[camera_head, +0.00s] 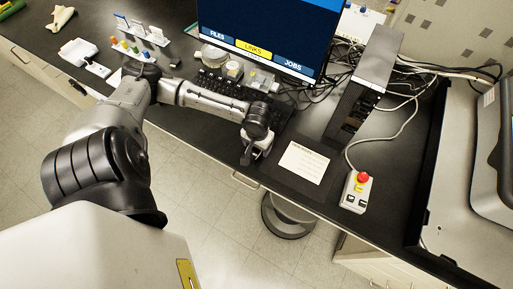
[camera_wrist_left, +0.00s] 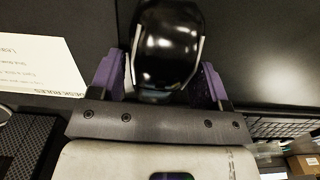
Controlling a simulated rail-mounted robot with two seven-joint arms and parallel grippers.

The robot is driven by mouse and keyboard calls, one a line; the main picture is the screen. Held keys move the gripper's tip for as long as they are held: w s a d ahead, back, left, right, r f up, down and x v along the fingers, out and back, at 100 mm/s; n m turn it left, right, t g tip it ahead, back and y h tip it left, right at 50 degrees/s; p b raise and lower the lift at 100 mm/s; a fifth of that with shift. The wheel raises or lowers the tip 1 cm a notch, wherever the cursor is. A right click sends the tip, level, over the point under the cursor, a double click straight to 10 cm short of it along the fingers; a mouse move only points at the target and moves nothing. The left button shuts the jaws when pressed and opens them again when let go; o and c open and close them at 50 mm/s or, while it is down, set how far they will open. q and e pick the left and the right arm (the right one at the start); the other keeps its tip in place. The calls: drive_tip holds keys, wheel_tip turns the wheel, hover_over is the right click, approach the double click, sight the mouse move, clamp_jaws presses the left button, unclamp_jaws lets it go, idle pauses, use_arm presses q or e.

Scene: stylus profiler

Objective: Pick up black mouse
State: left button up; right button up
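The black mouse (camera_wrist_left: 167,45) is glossy and shows at the top middle of the left wrist view, between the two purple fingers of my left gripper (camera_wrist_left: 162,75). The fingers stand one on each side of it, close to its sides. I cannot tell whether they press on it. In the head view my left gripper (camera_head: 251,155) points down at the desk's front edge, left of a printed white sheet. The mouse is mostly hidden there by the gripper. My right gripper is not in view.
The printed sheet (camera_head: 303,162) lies on a dark mat. A keyboard (camera_head: 222,86) and monitor (camera_head: 268,35) are behind. A computer tower (camera_head: 362,85) and a control box with a red button (camera_head: 357,190) stand to the right. A round stool (camera_head: 288,215) is below the desk edge.

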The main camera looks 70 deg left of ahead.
use_arm(q)
drive_tip(key=c, duration=0.6)
